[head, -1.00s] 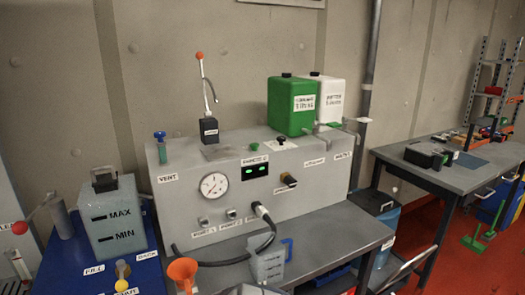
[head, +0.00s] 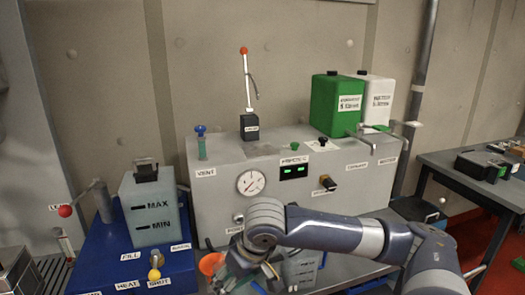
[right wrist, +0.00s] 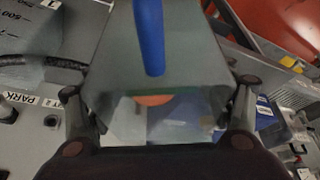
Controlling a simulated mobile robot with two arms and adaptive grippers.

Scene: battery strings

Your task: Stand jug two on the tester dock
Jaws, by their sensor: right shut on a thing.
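My right gripper (head: 250,272) reaches in low in front of the grey tester (head: 225,190). In the right wrist view my right gripper (right wrist: 159,90) is shut on a grey, see-through jug with a blue handle (right wrist: 150,35), a finger on each side. I take it as jug two; its number is not visible. In the head view the gripper and arm largely hide it. A second graduated jug (head: 302,268) stands just right of the gripper; a jug marked 1 and 500 (right wrist: 35,25) shows in the wrist view. I cannot pick out the dock. My left gripper is not in view.
An orange funnel (head: 211,264) is close left of the gripper. A blue base with a MAX/MIN tank (head: 148,212) stands at left. Green (head: 337,105) and white (head: 378,98) canisters stand on the tester. A side table (head: 475,180) is at right.

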